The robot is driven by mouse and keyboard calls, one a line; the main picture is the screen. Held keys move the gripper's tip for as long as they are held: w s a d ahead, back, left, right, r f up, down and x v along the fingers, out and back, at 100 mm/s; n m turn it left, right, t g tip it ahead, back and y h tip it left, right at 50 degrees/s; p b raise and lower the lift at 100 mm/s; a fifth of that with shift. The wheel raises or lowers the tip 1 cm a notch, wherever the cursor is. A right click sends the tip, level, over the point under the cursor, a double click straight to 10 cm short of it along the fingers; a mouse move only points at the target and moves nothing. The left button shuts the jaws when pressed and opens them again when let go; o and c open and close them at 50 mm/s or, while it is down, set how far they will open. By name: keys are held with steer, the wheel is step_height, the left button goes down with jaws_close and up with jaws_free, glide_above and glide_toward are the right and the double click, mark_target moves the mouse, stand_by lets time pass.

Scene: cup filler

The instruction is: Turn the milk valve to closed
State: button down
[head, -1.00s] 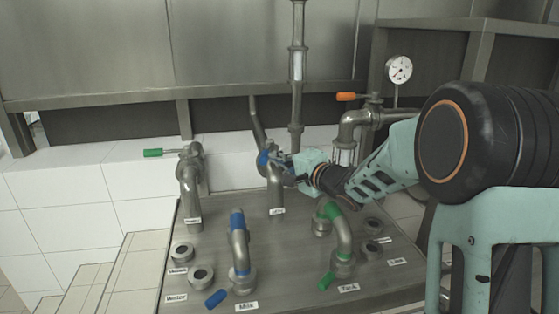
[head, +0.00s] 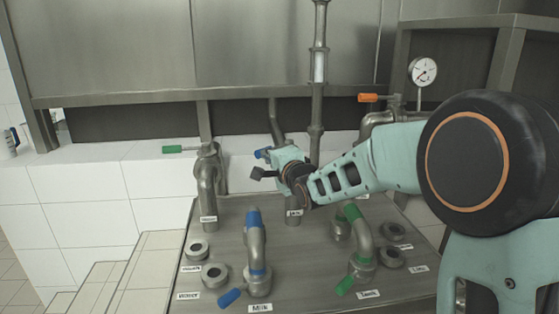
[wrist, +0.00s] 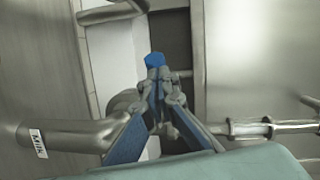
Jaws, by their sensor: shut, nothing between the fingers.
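The milk valve's blue handle (head: 262,153) points left from the top of the middle back pipe (head: 294,215), mostly behind my gripper. In the wrist view, the blue handle end (wrist: 154,59) shows just beyond my fingertips. The pipe (wrist: 75,136) with the "Milk" label (wrist: 38,143) runs in from the left there. My gripper (head: 273,156) is at the handle and shut, with nothing between its fingers. Its fingertips (wrist: 156,78) are together in the wrist view. I cannot tell whether they touch the handle. The valve body is largely hidden.
A pipe with a green handle (head: 182,149) stands left of my gripper. Bent hoses with blue (head: 254,245) and green (head: 360,250) ends stand in front on the metal panel. A vertical pipe (head: 318,70) rises behind. An orange handle (head: 369,98) and a gauge (head: 423,71) are at right.

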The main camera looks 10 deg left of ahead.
steer(key=w+a+b, duration=0.2)
steer(key=w+a, duration=0.3)
steer(key=a, duration=0.1)
steer(key=shift+a, duration=0.2)
steer(key=shift+r, duration=0.15)
stand_by(0.5)
steer(key=shift+s, duration=0.1)
